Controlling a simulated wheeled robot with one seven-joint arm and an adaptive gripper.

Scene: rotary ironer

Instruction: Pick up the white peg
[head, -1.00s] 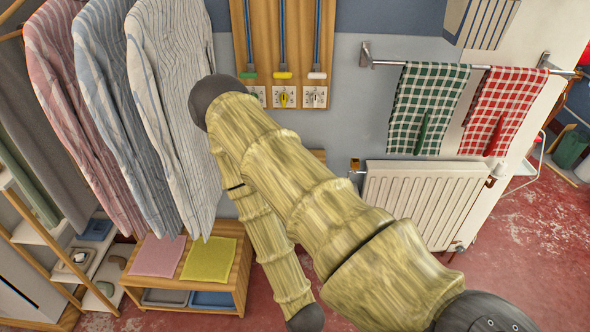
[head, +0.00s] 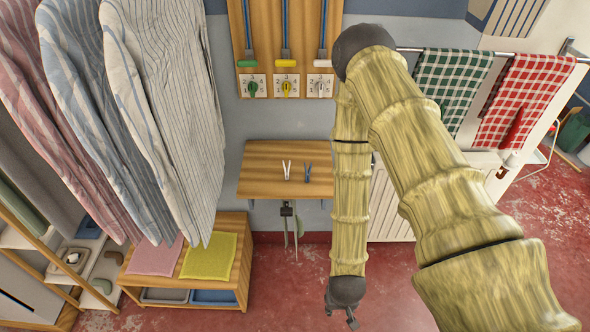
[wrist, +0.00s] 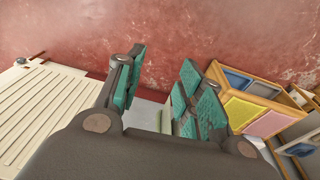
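The white peg (head: 287,170) stands out on a small wooden wall shelf (head: 260,184) in the head view, beside a blue peg (head: 308,172) on its right. The white peg looks free of any contact with my gripper. My gripper (head: 351,318) is low in the head view, below and to the right of the shelf. In the wrist view my gripper (wrist: 160,92) shows two teal-padded fingers spread apart, with no object seen held between them. I cannot make out the peg in the wrist view.
A dark holder with hanging items (head: 288,212) is under the shelf. Striped shirts (head: 165,110) hang at left, above a wooden bench with a yellow cloth (head: 209,256). A radiator (head: 390,205) and checked towels (head: 450,88) are at right. Red floor is open below the shelf.

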